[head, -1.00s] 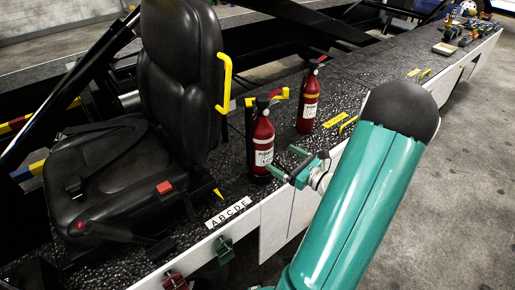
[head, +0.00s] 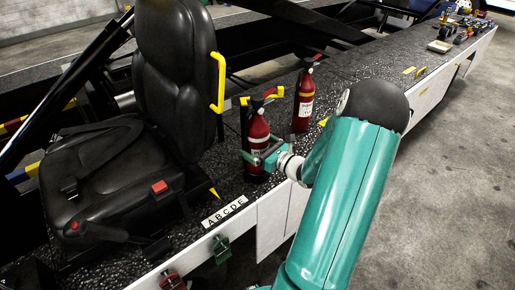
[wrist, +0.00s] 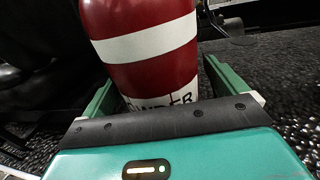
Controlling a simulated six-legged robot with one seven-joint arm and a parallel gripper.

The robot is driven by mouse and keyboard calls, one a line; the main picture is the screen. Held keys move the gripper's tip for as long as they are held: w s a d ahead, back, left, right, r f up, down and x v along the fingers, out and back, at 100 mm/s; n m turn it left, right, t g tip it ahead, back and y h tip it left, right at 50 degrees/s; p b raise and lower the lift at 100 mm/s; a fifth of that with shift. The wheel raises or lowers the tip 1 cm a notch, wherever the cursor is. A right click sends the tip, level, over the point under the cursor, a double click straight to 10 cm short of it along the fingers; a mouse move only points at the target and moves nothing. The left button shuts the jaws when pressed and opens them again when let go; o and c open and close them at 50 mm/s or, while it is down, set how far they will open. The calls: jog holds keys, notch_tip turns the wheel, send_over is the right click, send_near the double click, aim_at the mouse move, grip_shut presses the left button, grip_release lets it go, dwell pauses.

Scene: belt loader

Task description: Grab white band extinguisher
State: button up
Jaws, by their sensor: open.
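The white band extinguisher (head: 258,133) is a red cylinder standing upright on the black speckled deck beside the seat. In the wrist view its red body (wrist: 150,70) shows a white band and, lower down, a white label with partly hidden black letters. My gripper (head: 260,153) is at its lower half, by the label. In the wrist view the green fingers of my gripper (wrist: 158,85) are open, one on each side of the body. I cannot tell whether they touch it. The extinguisher's top is out of the wrist view.
A second red extinguisher (head: 304,97) with a yellowish band stands just behind. The black seat (head: 165,75) with a yellow handle (head: 218,82) is close on the left. A lettered strip (head: 226,211) lies at the deck's front edge. The concrete floor at right is clear.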

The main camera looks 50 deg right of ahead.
jog(key=c, duration=1.8)
jog(key=shift+c, duration=0.3)
jog(key=shift+r, duration=0.1)
